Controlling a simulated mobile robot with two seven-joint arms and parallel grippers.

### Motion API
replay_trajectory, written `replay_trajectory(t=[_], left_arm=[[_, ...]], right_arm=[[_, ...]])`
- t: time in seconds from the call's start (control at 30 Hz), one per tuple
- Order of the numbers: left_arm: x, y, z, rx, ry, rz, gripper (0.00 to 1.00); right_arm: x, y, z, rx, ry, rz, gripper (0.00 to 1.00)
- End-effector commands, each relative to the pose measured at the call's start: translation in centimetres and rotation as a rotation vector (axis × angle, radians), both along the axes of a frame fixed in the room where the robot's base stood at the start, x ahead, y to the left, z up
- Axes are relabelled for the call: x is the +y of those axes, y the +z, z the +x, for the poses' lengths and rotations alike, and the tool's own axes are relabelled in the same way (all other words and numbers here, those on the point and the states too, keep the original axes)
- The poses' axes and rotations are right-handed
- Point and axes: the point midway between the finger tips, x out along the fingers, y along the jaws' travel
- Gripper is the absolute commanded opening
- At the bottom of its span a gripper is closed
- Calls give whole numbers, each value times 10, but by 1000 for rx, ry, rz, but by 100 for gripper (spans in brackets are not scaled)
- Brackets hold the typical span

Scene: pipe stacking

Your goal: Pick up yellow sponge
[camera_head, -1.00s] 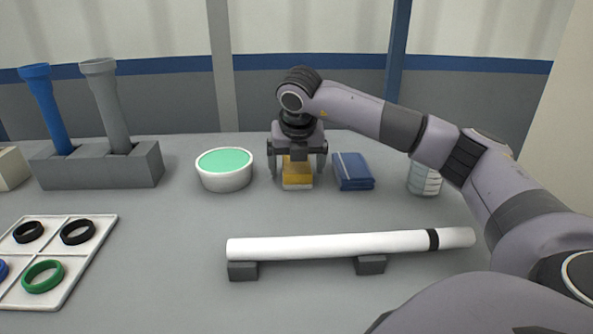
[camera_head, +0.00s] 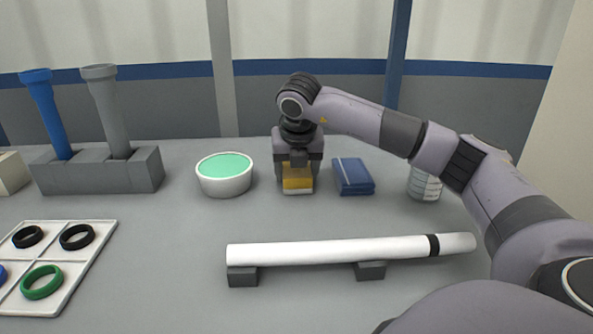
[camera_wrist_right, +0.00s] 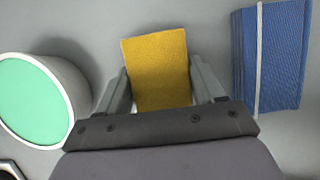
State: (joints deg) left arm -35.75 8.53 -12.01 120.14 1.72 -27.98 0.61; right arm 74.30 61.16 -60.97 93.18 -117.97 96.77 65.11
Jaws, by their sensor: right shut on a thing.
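The yellow sponge (camera_head: 298,181) has a pale lower layer and sits on the grey table between the bowl and the blue cloth. My right gripper (camera_head: 298,180) points down over it and is shut on it, one finger on each side. In the right wrist view the sponge's yellow face (camera_wrist_right: 157,68) shows between the two fingers (camera_wrist_right: 160,88). My left gripper is not in view.
A white bowl with green contents (camera_head: 224,174) stands just left of the sponge. A folded blue cloth (camera_head: 353,176) lies just right. A white pipe (camera_head: 340,249) rests on two dark supports in front. A grey holder (camera_head: 95,172) with two pipes stands left.

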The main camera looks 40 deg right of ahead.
Motion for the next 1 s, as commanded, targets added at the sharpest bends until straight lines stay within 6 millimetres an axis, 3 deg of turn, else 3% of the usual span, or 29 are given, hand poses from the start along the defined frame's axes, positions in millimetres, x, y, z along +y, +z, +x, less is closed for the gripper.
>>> replay_trajectory(t=[0.27, 0.5, 0.7, 0.83, 1.0], left_arm=[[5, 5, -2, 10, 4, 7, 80], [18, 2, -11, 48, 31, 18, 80], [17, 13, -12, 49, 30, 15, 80], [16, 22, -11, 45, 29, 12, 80], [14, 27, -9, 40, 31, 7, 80]], right_arm=[[0, 51, 1, -8, -1, 1, 38], [1, 126, 1, -9, 0, 3, 38], [0, 174, 1, -5, 0, 1, 38], [0, 193, 1, -5, 0, 0, 38], [0, 202, 1, -3, 0, 0, 38]])
